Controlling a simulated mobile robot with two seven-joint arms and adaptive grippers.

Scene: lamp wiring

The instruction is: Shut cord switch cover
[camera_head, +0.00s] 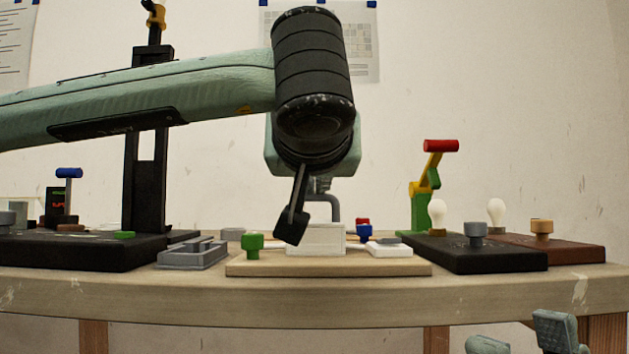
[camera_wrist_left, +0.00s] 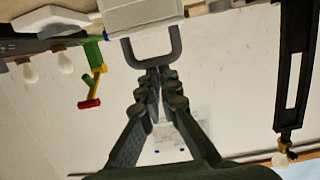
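The cord switch box (camera_head: 316,238) is white and stands on a pale wooden board (camera_head: 330,268) at the table's middle. A grey U-shaped handle (camera_head: 328,206) rises from it; I cannot tell the cover's angle. In the wrist view, upside down, the box (camera_wrist_left: 142,14) is at the top with the handle (camera_wrist_left: 152,60) under it. My left gripper (camera_wrist_left: 159,72) has its fingers together, tips at the handle's crossbar; contact is unclear. In the head view my wrist mostly hides this gripper (camera_head: 318,184). My right gripper (camera_head: 522,338) is low at the right, fingers apart and empty, partly cut off.
A green knob (camera_head: 252,242) and a blue knob (camera_head: 364,231) flank the box. A grey tray (camera_head: 192,253) lies left. A black board (camera_head: 488,259) with a bulb (camera_head: 437,214) and a red-tipped lever (camera_head: 441,146) stand right. A black tower (camera_head: 146,185) stands at left.

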